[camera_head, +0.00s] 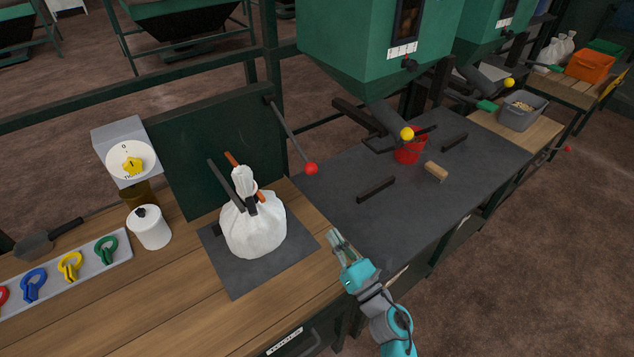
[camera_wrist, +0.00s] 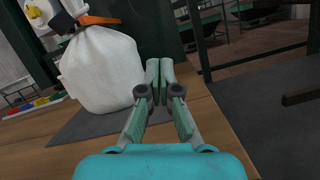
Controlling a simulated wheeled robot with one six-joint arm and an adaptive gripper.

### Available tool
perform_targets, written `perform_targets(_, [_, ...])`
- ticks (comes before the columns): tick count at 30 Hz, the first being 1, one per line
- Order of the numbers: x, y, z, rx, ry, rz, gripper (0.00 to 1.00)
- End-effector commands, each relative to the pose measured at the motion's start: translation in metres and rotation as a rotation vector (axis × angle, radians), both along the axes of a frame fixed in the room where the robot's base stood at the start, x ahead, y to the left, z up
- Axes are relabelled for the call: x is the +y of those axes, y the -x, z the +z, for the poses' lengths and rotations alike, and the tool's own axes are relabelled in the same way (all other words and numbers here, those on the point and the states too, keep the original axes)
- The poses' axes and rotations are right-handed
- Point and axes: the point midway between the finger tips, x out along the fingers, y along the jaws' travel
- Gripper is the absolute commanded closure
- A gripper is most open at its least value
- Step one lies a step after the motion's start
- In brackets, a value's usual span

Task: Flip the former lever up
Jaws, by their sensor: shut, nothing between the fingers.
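A dark lever with a red ball knob (camera_head: 311,168) is hinged near the top right of a dark green board (camera_head: 225,150). It slants down to the right, with the knob at its low end. A tied white bag (camera_head: 253,228) stands left of it on a dark mat, with dark arms and an orange-tipped part (camera_head: 231,158) at its neck. My gripper (camera_head: 335,238) is shut and empty, right of the bag and below the knob, apart from both. In the wrist view my gripper (camera_wrist: 160,75) points past the bag (camera_wrist: 102,68); the red knob is not visible there.
A green hopper (camera_head: 380,45) stands behind, with a yellow-knobbed lever (camera_head: 407,134) and a red bucket (camera_head: 409,151) below it. A white canister (camera_head: 149,228), a dial scale (camera_head: 130,158) and a tray of coloured clips (camera_head: 75,270) are at left. The dark worktop (camera_head: 330,205) has free room.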

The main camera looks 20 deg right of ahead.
Motion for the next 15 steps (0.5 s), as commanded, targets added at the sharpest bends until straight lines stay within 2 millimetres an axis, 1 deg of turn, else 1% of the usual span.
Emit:
perform_targets(1, [-0.001,-0.007,0.003,-0.012,0.034,-0.006,1.0])
perform_targets(3, [-0.002,-0.012,0.005,-0.022,0.07,-0.012,1.0])
perform_targets(6, [-0.003,-0.017,0.006,-0.031,0.101,-0.018,1.0])
perform_targets(15, [-0.003,-0.018,0.007,-0.034,0.111,-0.02,1.0])
